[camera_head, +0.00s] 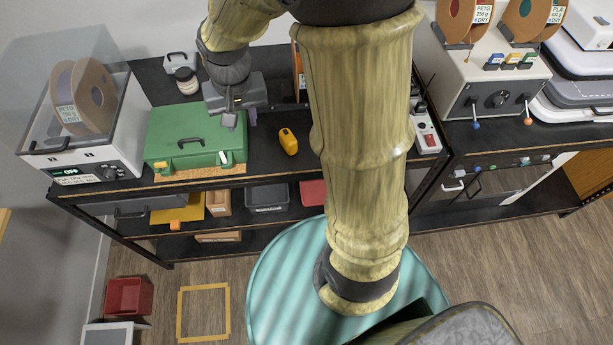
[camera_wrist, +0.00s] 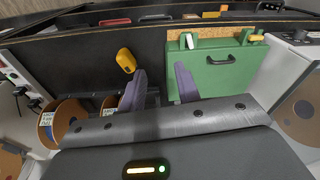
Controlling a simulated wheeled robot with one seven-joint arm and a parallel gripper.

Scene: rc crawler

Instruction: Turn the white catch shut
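A green case (camera_head: 196,137) with a dark handle lies on the black bench top; its lid is down. The white catch (camera_head: 223,157) is on its front edge, near the right corner. In the wrist view the white catch (camera_wrist: 189,41) points across the edge, while the orange catch (camera_wrist: 256,38) lies along it. The orange catch also shows in the head view (camera_head: 160,165). My gripper (camera_head: 240,120) hangs by the case's right side, behind the white catch and apart from it. In the wrist view my gripper (camera_wrist: 163,86) has its fingers apart with nothing between them.
A yellow object (camera_head: 288,141) lies on the bench right of the case. A filament dryer box (camera_head: 88,125) stands to the left, and a jar (camera_head: 187,80) stands behind. The bench (camera_head: 262,158) is clear between case and yellow object.

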